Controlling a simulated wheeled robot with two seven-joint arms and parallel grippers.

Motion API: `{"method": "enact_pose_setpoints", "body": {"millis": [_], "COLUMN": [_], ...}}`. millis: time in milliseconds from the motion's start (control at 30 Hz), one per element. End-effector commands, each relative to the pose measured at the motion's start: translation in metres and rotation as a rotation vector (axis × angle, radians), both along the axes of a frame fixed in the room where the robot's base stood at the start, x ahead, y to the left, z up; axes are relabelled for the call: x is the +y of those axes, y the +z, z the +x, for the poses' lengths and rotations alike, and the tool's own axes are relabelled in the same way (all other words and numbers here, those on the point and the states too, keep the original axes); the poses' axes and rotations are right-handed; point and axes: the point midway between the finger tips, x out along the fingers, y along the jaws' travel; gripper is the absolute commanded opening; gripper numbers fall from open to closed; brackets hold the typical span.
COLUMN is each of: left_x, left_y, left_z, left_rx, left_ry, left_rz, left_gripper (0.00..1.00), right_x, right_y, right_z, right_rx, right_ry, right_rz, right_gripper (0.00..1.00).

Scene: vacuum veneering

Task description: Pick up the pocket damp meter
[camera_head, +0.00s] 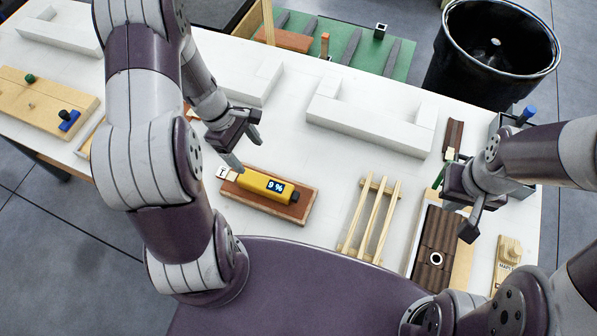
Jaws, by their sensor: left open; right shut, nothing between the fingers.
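The pocket damp meter (259,184) is a yellow block with a dark display reading "9 %" and a black end. It lies on a reddish-brown wooden board (290,215) on the white table, near the middle of the head view. My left gripper (246,154) is open and empty, above and just behind the meter's left end; one finger points down towards that end. I cannot tell whether it touches. My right gripper (455,208) is shut and empty, over the right side of the table near a dark brown slatted panel (434,240).
A wooden slatted rack (371,222) stands right of the board. A black bin (492,55) is beyond the table's far right. A light wooden board (40,100) lies at left. White tabletop is bare between the brown board and the rack.

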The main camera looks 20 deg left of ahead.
Motion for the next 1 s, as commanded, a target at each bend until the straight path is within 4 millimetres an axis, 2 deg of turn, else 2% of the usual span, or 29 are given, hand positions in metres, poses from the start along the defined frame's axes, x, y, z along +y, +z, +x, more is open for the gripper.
{"method": "enact_pose_setpoints", "body": {"millis": [133,400,567,733,833,1000], "left_x": [-0.006,-0.027,-0.035,-0.047,-0.050,-0.050], "left_y": [-0.005,-0.058,-0.074,-0.104,-0.113,-0.115], "left_z": [0.002,-0.001,-0.005,-0.011,-0.011,-0.011], "left_rx": [0.024,0.025,0.026,0.024,0.023,0.020], "left_ry": [0.071,0.070,0.069,0.068,0.068,0.068], "left_rz": [-0.015,-0.012,-0.012,-0.011,-0.011,-0.010], "left_gripper": [0.79,0.79,0.79,0.79,0.79,0.79], "right_x": [0.000,0.000,0.000,0.000,0.000,0.000], "right_y": [0.001,0.006,0.011,0.018,0.019,0.018], "right_z": [0.000,0.000,0.000,0.000,0.000,0.000], "right_rx": [0.001,0.000,0.001,0.000,0.000,0.000], "right_ry": [0.000,0.000,0.000,0.000,0.000,0.000], "right_rz": [0.000,0.000,0.000,0.000,0.000,0.000], "right_gripper": [0.00,0.00,0.00,0.00,0.00,0.00]}}
